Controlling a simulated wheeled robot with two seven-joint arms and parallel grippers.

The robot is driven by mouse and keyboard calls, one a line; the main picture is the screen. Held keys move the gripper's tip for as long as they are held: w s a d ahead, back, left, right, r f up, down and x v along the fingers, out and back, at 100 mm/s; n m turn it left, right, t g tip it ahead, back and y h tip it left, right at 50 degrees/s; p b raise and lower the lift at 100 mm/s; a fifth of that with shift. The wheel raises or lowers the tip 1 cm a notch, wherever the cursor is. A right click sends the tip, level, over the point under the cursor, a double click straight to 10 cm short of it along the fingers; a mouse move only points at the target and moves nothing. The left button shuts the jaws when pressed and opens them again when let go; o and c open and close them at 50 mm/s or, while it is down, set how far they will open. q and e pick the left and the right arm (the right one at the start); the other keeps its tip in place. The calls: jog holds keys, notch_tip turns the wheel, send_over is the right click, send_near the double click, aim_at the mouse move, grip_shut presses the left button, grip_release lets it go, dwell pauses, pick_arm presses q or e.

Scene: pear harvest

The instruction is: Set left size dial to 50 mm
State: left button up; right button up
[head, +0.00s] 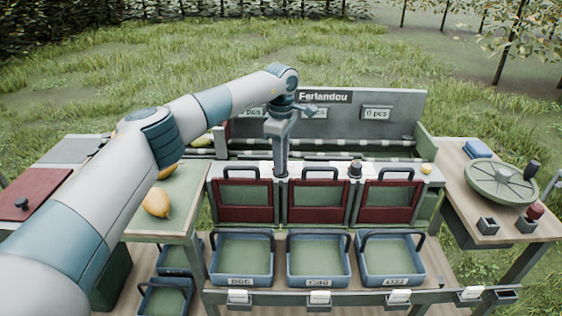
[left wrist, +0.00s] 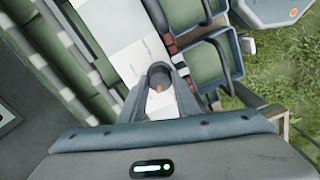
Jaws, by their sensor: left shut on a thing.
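My left gripper (head: 281,168) points straight down at the sorting machine's front ledge, between the left and middle red-framed gates. In the left wrist view its fingers (left wrist: 160,88) are shut on a dark round dial (left wrist: 159,70), with a small orange-red mark between the fingers. The fingers hide most of this left size dial in the head view, so its setting cannot be read. A second dark dial (head: 355,168) stands on the ledge to the right, between the middle and right gates. My right gripper is not in view.
Three blue crates (head: 318,283) stand below the gates. A grey back panel (head: 383,128) rises behind the rollers. A yellow pear (head: 156,203) lies on the green mat at left. A round green wheel (head: 500,183) sits on the right table.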

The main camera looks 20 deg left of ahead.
pick_arm(q)
jog(key=n, duration=0.5)
jog(key=shift+b, duration=0.3)
jog(key=shift+n, duration=0.9)
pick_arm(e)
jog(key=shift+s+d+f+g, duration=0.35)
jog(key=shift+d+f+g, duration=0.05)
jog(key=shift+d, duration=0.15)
pick_arm(q)
jog(key=o, duration=1.1)
jog(key=shift+c, duration=0.2)
jog(key=shift+r, duration=0.1)
